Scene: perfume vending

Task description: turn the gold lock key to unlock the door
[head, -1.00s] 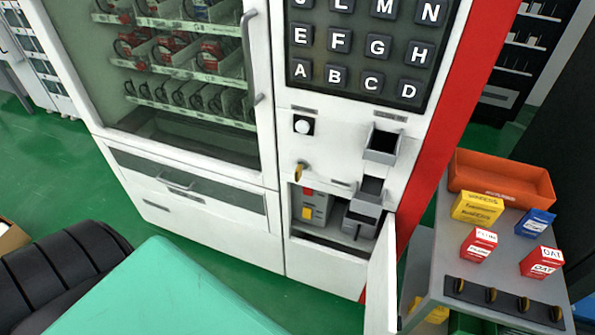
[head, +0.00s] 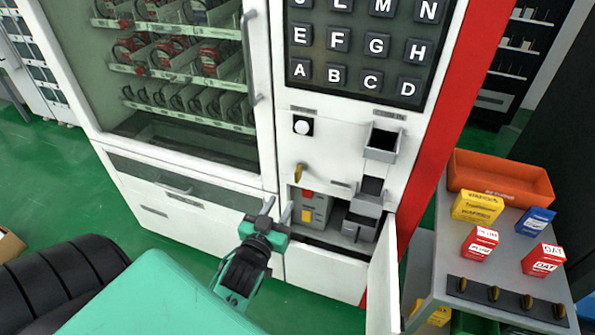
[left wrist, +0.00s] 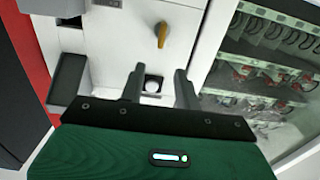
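The gold lock key (head: 299,172) stands out from the white front panel of the vending machine, above an open compartment and below a round white button. In the left wrist view the gold key (left wrist: 162,34) shows upper middle, ahead of the fingertips and apart from them. My left gripper (head: 276,208) is below and left of the key in the head view. Its two fingers are spread with nothing between them; the left wrist view shows the open gripper (left wrist: 155,80) too. My right gripper is in neither view.
A small door (head: 382,285) hangs open at the lower right of the machine. A grey cart (head: 440,255) at the right holds an orange bin (head: 500,180), several small boxes and a row of gold keys. A door handle (head: 250,55) runs beside the glass front.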

